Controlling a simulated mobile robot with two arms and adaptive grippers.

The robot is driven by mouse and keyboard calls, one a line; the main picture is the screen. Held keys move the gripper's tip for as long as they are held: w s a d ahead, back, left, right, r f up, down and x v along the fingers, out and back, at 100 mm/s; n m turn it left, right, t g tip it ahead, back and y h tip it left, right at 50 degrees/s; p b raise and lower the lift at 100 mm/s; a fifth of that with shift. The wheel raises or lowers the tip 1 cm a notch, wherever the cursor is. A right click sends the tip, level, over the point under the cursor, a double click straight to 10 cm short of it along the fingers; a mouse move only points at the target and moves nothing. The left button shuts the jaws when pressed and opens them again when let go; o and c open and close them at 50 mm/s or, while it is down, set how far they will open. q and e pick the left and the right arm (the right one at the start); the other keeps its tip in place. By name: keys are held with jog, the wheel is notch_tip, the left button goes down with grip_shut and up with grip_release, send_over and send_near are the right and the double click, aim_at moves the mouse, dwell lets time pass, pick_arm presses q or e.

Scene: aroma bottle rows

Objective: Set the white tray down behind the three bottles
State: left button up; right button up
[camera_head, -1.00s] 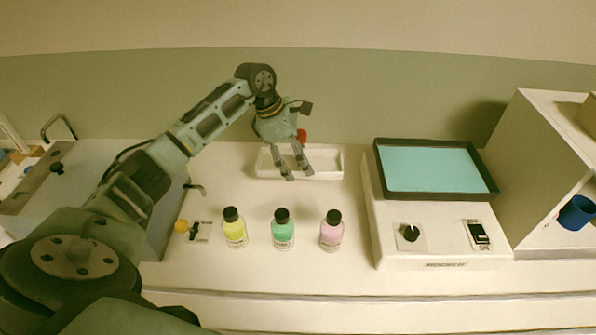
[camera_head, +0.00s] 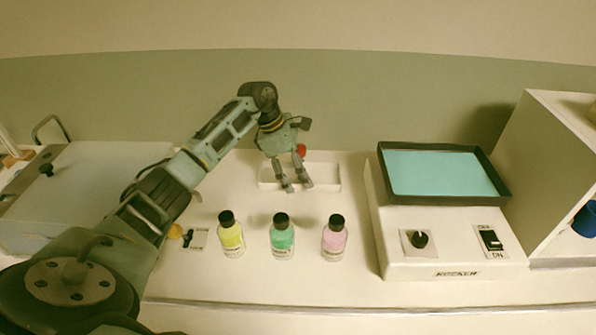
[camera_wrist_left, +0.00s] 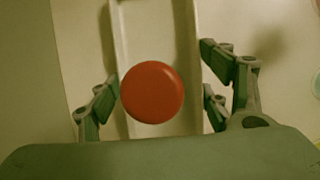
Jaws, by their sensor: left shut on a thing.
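The white tray (camera_head: 328,176) is at the back of the counter, behind the three bottles as seen from my head. My left gripper (camera_head: 297,187) is over it, its fingers shut on it. In the left wrist view, the gripper (camera_wrist_left: 158,100) has fingers on both sides of the tray (camera_wrist_left: 194,50). A red round thing shows between the fingers there (camera_wrist_left: 152,92). The yellow bottle (camera_head: 231,237), green bottle (camera_head: 282,240) and pink bottle (camera_head: 334,241) stand upright in a row, black-capped. I cannot tell whether the tray touches the counter. My right gripper is out of view.
A white device (camera_head: 440,250) with a dark-rimmed blue-green top (camera_head: 440,173) stands right of the tray. A white shelf (camera_head: 540,150) is farther right. A grey box (camera_head: 90,180) is at the left, partly behind my arm. Counter between bottles and tray is clear.

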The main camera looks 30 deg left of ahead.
pick_arm(q)
jog(key=o, duration=1.3)
jog(key=shift+r+p, duration=0.25)
jog(key=shift+p, duration=0.05)
jog(key=p+v, duration=0.6)
jog(key=v, duration=0.5)
jog(key=shift+a+r, duration=0.2)
jog(key=shift+r, duration=0.05)
jog(key=shift+s, duration=0.15)
